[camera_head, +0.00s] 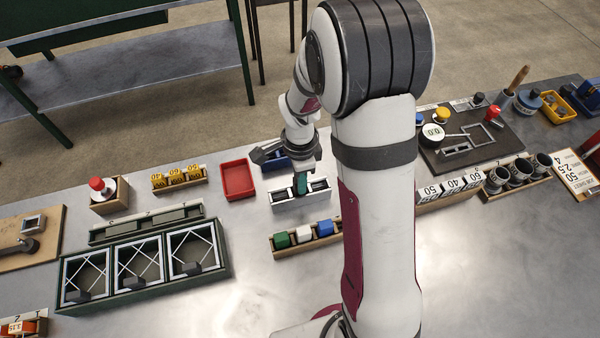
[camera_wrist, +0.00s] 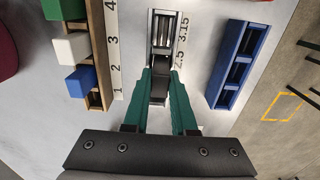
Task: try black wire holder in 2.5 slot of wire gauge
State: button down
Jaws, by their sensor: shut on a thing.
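My gripper (camera_wrist: 162,76) points down with its green fingers shut on a dark block, the black wire holder (camera_wrist: 161,66). In the head view my gripper (camera_head: 301,184) is at the wire gauge (camera_head: 288,207), a pale metal block with dark slots. In the wrist view the gauge (camera_wrist: 153,22) runs up from the fingertips, with the labels 2.5 and 3.15 along its right side. The holder is in line with the gauge, beside the 2.5 label. The fingers hide its lower part, so I cannot tell how deep it sits.
A wooden rack (camera_wrist: 104,60) numbered 1 to 4 holds green, white and blue blocks to the left in the wrist view. An empty blue tray (camera_wrist: 240,62) is to the right. A red tray (camera_head: 237,180) and a green frame fixture (camera_head: 140,290) stand left in the head view.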

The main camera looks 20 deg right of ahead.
jog(key=c, duration=0.6)
grip_release()
jog(key=shift+c, duration=0.2)
notch_tip(320, 180, up, 16)
jog(key=shift+f, duration=0.1)
jog(key=s+a+n+y, duration=0.1)
jog(key=s+a+n, duration=0.1)
jog(key=s+n, duration=0.4)
jog(key=s+a+n, duration=0.2)
jog(key=s+n, duration=0.4)
jog(key=s, duration=0.9)
jog(key=shift+s+a+n+y, duration=0.3)
jog(key=shift+s+a+y, duration=0.05)
jog(key=shift+a+y, duration=0.05)
